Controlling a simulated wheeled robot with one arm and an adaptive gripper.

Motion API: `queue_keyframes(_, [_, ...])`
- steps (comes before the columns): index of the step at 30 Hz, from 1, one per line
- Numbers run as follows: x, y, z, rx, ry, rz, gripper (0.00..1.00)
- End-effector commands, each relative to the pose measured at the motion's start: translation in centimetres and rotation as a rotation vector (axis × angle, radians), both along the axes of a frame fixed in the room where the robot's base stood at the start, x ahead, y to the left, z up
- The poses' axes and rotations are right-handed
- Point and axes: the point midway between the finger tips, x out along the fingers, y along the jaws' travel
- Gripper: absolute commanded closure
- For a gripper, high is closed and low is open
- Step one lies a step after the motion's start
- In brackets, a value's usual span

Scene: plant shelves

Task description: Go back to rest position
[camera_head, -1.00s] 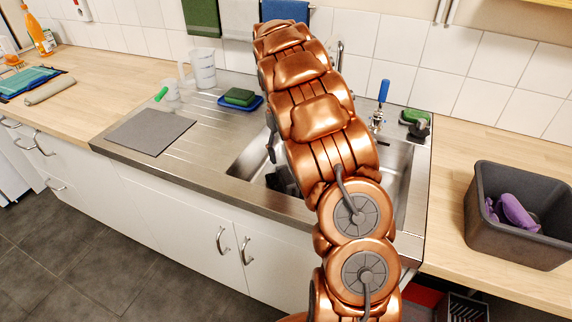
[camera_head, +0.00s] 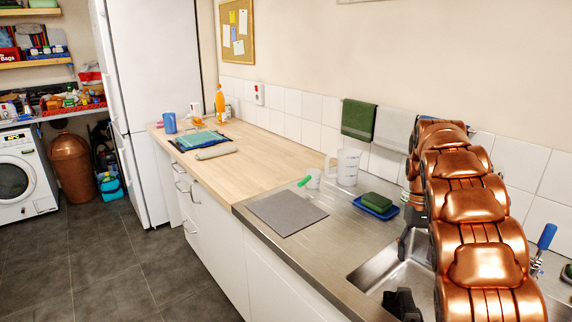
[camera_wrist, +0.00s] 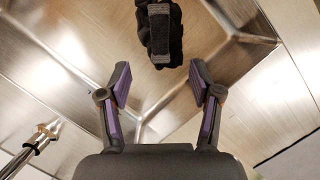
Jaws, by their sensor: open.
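My gripper (camera_wrist: 160,82) is open in the wrist view, its two purple-lined fingers spread apart with nothing between them. It points down into the metal sink basin (camera_wrist: 155,100). A black object (camera_wrist: 160,40) lies in the basin just beyond the fingertips, apart from them; it also shows in the head view (camera_head: 402,304). My copper arm fills the right of the head view and hides part of the sink (camera_head: 385,275). A dark part of my gripper seems to show beside the arm, but its fingers cannot be made out there.
On the drainer are a grey mat (camera_head: 286,213), a white jug (camera_head: 348,167), a small cup (camera_head: 313,178) and a green sponge (camera_head: 377,201) on a blue tray. A tap (camera_wrist: 38,140) rises beside the basin. Open floor (camera_head: 110,265) lies at left.

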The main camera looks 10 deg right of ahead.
Motion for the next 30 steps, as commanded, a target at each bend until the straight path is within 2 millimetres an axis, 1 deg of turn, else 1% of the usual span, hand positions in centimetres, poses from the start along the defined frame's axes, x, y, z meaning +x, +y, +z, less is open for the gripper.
queue_keyframes(4, [-1.1,1.4,1.2,-0.015,-0.004,-0.003,0.36])
queue_keyframes(8, [-2.7,3.0,2.6,-0.032,-0.013,-0.01,0.36])
queue_keyframes(15, [-6.1,6.1,4.4,-0.053,-0.031,-0.014,0.36])
queue_keyframes(24, [-11.1,10.0,5.7,-0.063,-0.057,-0.002,0.36])
queue_keyframes(30, [-14.8,12.5,5.9,-0.063,-0.07,0.017,0.36])
